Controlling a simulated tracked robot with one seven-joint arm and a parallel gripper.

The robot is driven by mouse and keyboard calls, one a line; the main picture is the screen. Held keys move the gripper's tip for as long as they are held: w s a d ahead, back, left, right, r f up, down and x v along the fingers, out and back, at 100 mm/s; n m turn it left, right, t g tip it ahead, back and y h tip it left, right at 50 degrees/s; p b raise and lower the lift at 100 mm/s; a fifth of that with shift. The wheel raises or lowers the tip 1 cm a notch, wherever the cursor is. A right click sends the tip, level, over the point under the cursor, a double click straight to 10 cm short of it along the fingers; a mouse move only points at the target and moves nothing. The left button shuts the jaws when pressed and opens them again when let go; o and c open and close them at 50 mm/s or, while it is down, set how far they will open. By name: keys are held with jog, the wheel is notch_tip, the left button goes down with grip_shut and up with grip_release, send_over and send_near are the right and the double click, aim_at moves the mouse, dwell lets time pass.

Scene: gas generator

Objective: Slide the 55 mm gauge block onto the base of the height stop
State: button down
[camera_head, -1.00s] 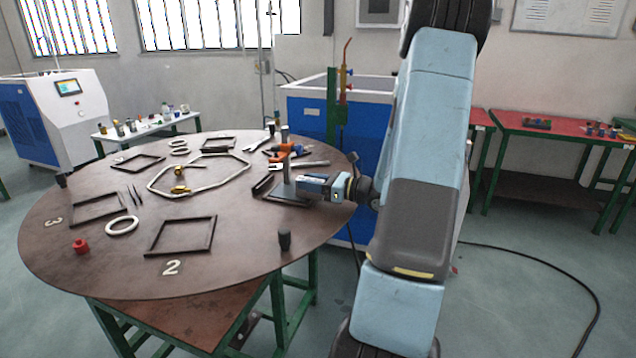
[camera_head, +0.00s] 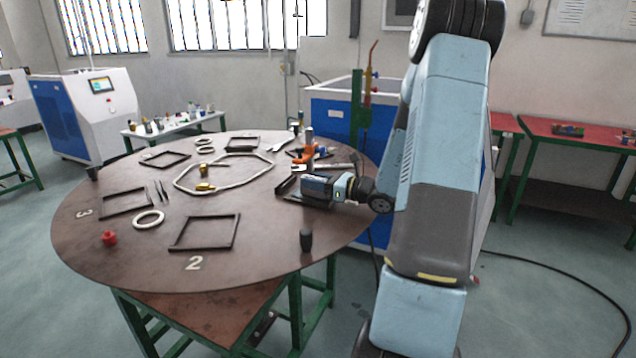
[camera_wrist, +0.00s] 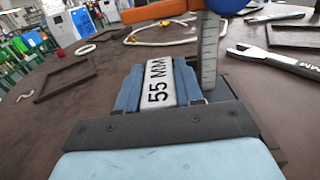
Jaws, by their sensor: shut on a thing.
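The 55 mm gauge block (camera_wrist: 159,82) shows in the wrist view as a pale block with black "55 MM" lettering. It lies between the blue fingers of my gripper (camera_wrist: 158,88), which is shut on it. The height stop's scaled upright (camera_wrist: 208,55) stands just right of the block in the wrist view. Part of its dark base (camera_wrist: 246,98) shows at the right; the rest is hidden behind my gripper. In the head view my gripper (camera_head: 306,188) is low over the right side of the round table. I cannot tell whether the block touches the base.
The round brown table (camera_head: 130,235) bears several dark square frames (camera_head: 206,233), a white ring (camera_head: 148,220) and a red part (camera_head: 109,238). A dark peg (camera_head: 306,241) stands near the front edge. A wrench (camera_wrist: 270,57) lies right of the height stop.

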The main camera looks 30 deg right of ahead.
jog(key=shift+f, duration=0.2)
dwell(0.6)
jog(key=c, duration=0.6)
grip_release()
jog(key=shift+c, duration=0.2)
jog(key=shift+s, duration=0.1)
jog(key=v, duration=1.3)
jog(key=shift+s+d, duration=0.15)
jog(key=shift+d, duration=0.15)
